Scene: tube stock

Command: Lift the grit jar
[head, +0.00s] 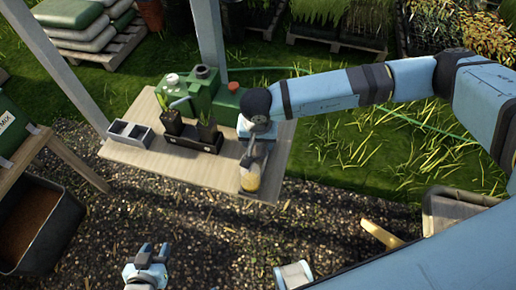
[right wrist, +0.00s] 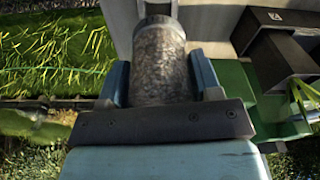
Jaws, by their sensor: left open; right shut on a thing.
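The grit jar (head: 250,180) is at the front right of the wooden table (head: 185,172), below my right gripper (head: 256,150). In the right wrist view the jar (right wrist: 160,62) shows grey, gritty contents, with a finger on each side of it. My right gripper is shut on it. I cannot tell whether its base touches the table. Part of the jar is hidden behind the fingers. My left gripper (head: 151,256) is open and empty over the gravel, in front of the table and apart from it.
A black tray with potted plants (head: 192,138), a grey divided box (head: 129,134) and green containers (head: 203,90) stand on the table, left of and behind the jar. A white post (head: 209,40) rises behind. The table's front left is clear.

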